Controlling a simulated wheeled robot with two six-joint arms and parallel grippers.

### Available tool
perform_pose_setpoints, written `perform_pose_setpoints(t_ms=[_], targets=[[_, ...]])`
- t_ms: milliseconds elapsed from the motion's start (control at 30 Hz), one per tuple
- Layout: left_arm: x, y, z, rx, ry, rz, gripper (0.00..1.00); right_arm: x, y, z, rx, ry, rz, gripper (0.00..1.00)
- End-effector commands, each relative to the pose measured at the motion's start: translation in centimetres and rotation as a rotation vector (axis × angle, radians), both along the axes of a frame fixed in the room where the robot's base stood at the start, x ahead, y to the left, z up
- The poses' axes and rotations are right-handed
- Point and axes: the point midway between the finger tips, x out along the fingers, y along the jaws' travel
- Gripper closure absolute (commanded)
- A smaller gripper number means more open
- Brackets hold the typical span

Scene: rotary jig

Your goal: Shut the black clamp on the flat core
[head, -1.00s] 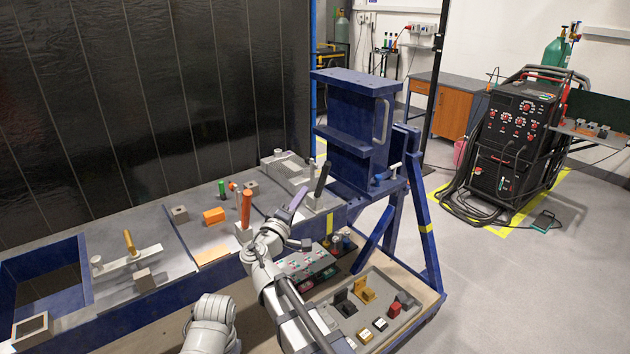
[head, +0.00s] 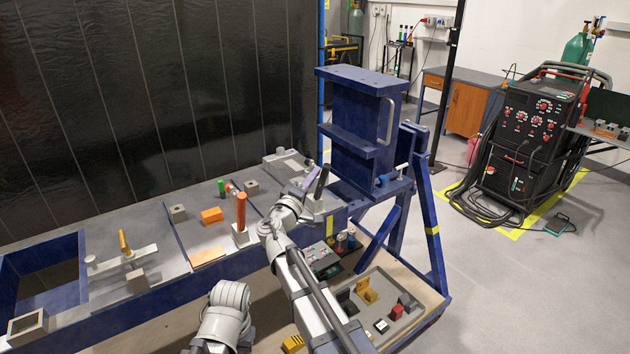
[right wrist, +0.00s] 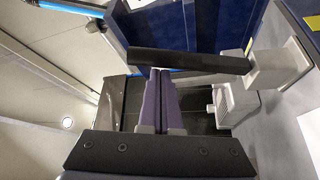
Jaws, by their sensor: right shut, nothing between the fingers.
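The black clamp shows in the head view as a black lever (head: 322,182) standing up with a slight tilt on a light base at the right end of the bench. In the right wrist view its black bar (right wrist: 195,61) runs across the picture to a pale block (right wrist: 282,64). My right gripper (head: 309,177) has purple fingers, is shut and empty, and is just left of the lever. In the right wrist view its fingertips (right wrist: 161,72) reach the bar; I cannot tell whether they touch. A grey ridged flat piece (head: 287,162), possibly the flat core, lies behind. My left gripper is out of view.
A blue frame (head: 360,120) rises right of the clamp. A tray of small parts (head: 400,322) lies below, in front of the bench.

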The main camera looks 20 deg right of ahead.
Motion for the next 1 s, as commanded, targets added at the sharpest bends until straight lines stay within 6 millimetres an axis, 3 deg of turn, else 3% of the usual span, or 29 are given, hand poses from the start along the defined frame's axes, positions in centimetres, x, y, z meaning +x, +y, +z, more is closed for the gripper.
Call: perform_pose_setpoints(t_ms=[400, 1000], targets=[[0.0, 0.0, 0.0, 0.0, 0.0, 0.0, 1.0, 0.3, 0.0, 0.0, 0.0, -0.001, 0.001, 1.0], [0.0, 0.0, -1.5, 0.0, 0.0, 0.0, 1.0, -0.7, -0.4, -0.4, 0.034, -0.1, -0.001, 1.0]])
